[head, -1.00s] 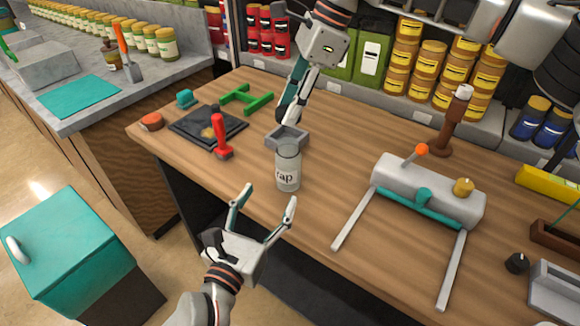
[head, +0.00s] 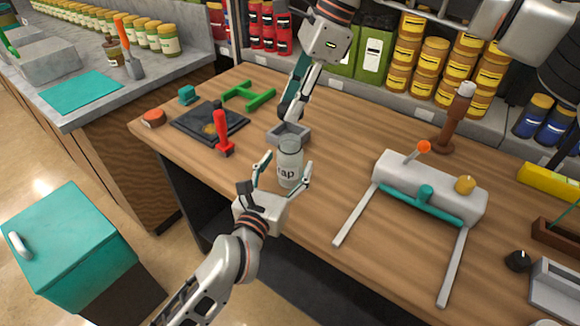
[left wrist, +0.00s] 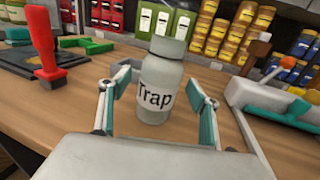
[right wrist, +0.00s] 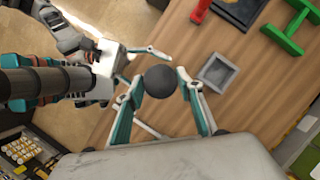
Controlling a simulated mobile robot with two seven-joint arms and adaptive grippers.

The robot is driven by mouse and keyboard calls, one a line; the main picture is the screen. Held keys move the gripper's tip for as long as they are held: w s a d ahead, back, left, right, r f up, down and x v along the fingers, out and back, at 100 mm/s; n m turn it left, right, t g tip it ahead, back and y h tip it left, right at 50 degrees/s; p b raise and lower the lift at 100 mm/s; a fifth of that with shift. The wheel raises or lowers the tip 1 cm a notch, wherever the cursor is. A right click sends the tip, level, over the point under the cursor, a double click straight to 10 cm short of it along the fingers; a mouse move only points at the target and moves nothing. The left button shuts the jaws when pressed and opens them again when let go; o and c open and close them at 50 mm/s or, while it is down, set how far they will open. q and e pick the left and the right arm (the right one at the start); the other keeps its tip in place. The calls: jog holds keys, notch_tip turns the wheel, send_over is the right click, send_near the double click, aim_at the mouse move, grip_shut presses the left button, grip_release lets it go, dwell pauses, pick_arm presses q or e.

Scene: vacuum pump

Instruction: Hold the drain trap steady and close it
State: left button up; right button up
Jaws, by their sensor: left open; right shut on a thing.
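The drain trap, a pale grey-green jar labelled Trap (head: 289,165), stands upright near the table's front edge; its label also shows in the left wrist view (left wrist: 157,92). My left gripper (head: 286,169) is open, with one finger on each side of the jar and gaps left in the left wrist view. My right gripper (head: 282,116) points down just above and behind the jar. In the right wrist view it is shut on a dark round piece (right wrist: 160,82), perhaps the lid, which hides what lies beneath it. That piece cannot be made out in the head view.
A small grey square tray (head: 289,133) sits just behind the jar. A red-handled tool (head: 222,133) and a black plate (head: 190,122) are to its left. A grey cylinder device with legs (head: 425,188) is to the right. The wood between is clear.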

pick_arm(q)
jog(key=shift+x, duration=0.9)
jog(key=c, duration=1.7)
pick_arm(e)
jog(key=shift+f, duration=2.45)
jog(key=shift+f, duration=0.15)
jog(key=shift+f, duration=0.75)
pick_arm(q)
grip_shut()
pick_arm(e)
jog(key=shift+f, duration=0.6)
